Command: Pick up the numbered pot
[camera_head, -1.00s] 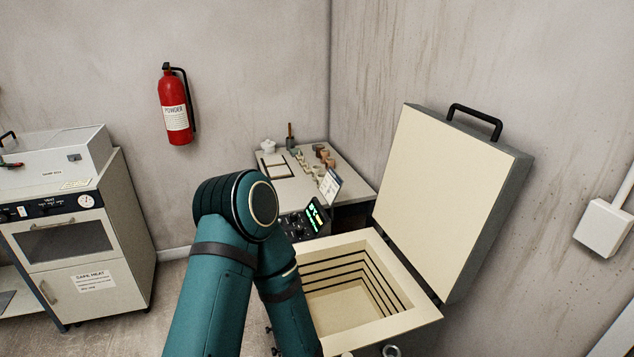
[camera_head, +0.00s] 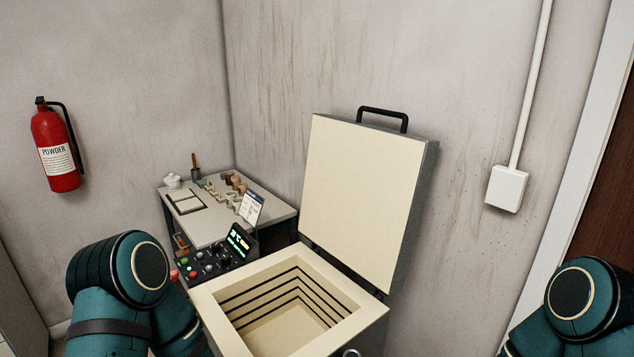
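I cannot make out a numbered pot. Several small pots and samples (camera_head: 236,184) stand on the grey table (camera_head: 215,231) in the corner, too small to read any number. My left arm shows at the lower left and my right arm at the lower right. Both grippers are out of view.
The kiln lid (camera_head: 362,200) stands raised with a black handle on top. A control box (camera_head: 213,256) with a lit screen sits at the kiln's left. A sign card (camera_head: 251,207) stands on the table. A fire extinguisher (camera_head: 57,150) and a white wall box (camera_head: 507,188) hang on the walls.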

